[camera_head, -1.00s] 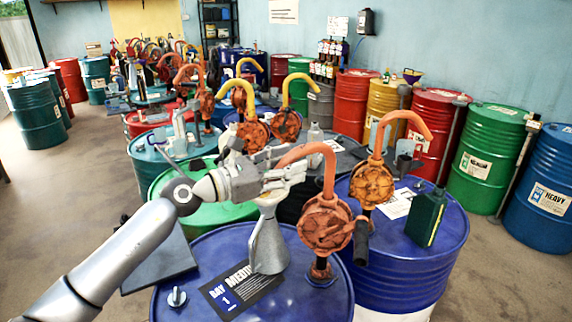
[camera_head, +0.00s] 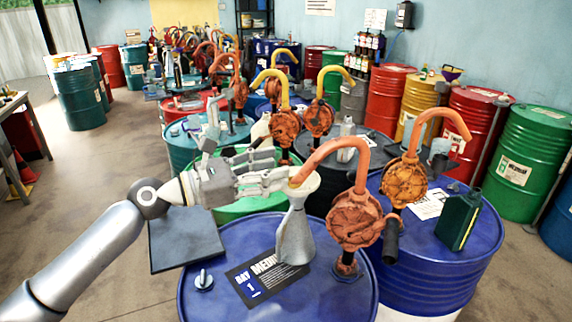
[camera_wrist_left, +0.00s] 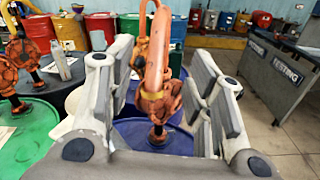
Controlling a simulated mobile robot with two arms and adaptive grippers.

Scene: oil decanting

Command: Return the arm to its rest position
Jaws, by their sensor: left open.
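My left gripper (camera_head: 262,142) is open, its two fingers spread apart, above the near blue drum (camera_head: 225,300). In the left wrist view the gap between my left fingers (camera_wrist_left: 163,62) looks empty, with an orange hand pump (camera_wrist_left: 158,98) behind it. A grey metal can with a pale funnel-shaped top (camera_head: 294,235) stands upright on the drum. Its top is below the spout of the orange pump (camera_head: 354,218). The lower finger overlaps the can's top in the head view; I cannot tell if they touch. My right gripper is not in view.
A dark square plate (camera_head: 185,242) lies left of the drum. A second orange pump (camera_head: 405,182) and a dark green bottle (camera_head: 458,220) stand on the blue drum to the right. A workbench (camera_wrist_left: 280,75) shows at right in the wrist view. Open floor lies left.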

